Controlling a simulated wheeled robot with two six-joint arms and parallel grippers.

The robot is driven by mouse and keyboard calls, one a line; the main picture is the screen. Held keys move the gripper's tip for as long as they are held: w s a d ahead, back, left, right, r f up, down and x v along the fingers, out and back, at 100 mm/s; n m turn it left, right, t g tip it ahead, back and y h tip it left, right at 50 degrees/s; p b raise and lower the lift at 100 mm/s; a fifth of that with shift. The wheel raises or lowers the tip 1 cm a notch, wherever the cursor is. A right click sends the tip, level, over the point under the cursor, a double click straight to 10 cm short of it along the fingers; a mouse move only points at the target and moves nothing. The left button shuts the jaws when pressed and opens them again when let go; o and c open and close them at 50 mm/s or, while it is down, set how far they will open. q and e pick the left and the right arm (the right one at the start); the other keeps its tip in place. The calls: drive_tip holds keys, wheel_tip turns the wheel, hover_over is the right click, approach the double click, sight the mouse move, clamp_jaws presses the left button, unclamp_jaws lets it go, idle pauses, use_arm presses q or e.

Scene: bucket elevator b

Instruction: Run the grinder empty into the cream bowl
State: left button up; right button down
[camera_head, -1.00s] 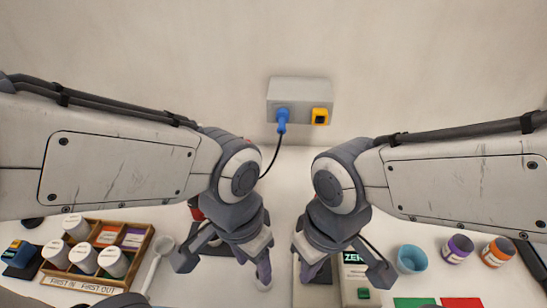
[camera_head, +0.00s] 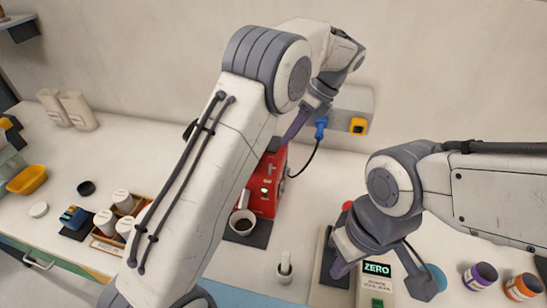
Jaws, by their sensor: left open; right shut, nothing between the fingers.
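A red machine with a small green light, which looks like the grinder (camera_head: 268,190), stands against the back, partly hidden by my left arm. A pale round vessel with dark contents (camera_head: 242,223) sits at its front on a dark mat; it may be the cream bowl, but I cannot tell. A blue plug (camera_head: 321,127) with a black cord sits in the grey wall outlet box (camera_head: 347,104). My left gripper (camera_head: 303,122) is open, just left of the plug; I cannot tell if it touches. My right gripper (camera_head: 340,269) is shut and empty over the counter.
A panel marked ZERO (camera_head: 376,268) is beside my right gripper. A wooden rack with white jars (camera_head: 123,201), a yellow tub (camera_head: 27,180) and a small white item (camera_head: 286,268) stand on the counter. Purple (camera_head: 481,275) and orange jars (camera_head: 522,287) are at right.

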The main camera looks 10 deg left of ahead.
sight(273, 159)
use_arm(q)
drive_tip(key=p+x, duration=0.2)
drive_tip(key=x, duration=0.8)
drive_tip(key=shift+s, duration=0.1)
clamp_jaws()
